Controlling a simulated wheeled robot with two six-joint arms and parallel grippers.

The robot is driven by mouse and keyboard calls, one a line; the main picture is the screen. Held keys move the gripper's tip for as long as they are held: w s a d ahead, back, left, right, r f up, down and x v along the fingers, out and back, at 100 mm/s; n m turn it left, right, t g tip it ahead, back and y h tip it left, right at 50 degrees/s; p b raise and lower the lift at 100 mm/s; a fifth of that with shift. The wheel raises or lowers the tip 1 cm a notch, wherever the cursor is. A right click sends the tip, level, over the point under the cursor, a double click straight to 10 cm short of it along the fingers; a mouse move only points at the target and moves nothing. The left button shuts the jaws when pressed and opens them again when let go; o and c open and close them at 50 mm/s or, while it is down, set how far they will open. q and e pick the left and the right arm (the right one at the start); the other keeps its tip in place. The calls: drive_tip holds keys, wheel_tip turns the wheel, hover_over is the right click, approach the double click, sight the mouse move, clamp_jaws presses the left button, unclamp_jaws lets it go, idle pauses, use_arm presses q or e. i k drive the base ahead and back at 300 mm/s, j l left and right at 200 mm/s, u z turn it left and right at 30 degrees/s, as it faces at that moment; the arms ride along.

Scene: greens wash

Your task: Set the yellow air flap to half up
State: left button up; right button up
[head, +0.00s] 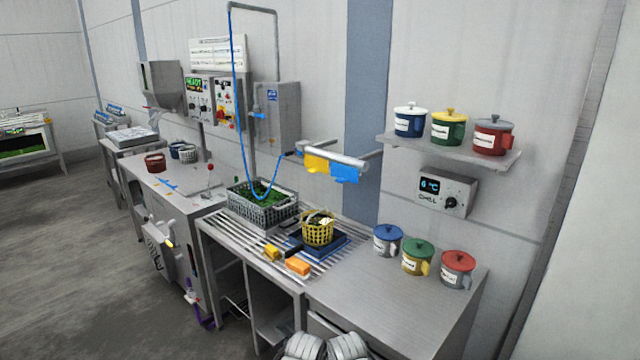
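A yellow flap-like piece (316,163) hangs from a grey horizontal bar (335,155) on the wall, beside a blue one (345,173). The yellow piece hangs below the bar, with its face tilted; its exact setting is too small to tell. I cannot tell for sure which is the air flap. Two grey rounded parts of my own body show at the bottom edge. No gripper fingers are visible.
Lidded mugs (417,257) stand at right and on a shelf (450,150). A blue hose (237,100) hangs at the wall. Floor at left is clear.

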sight(315, 164)
drive_tip(key=i+l+u, duration=0.15)
drive_tip(key=i, duration=0.15)
drive_tip(key=i+j, duration=0.65)
drive_tip(key=j, duration=0.3)
drive_tip(key=i+j, duration=0.35)
drive_tip(key=j+z, duration=0.15)
drive_tip(key=z, duration=0.85)
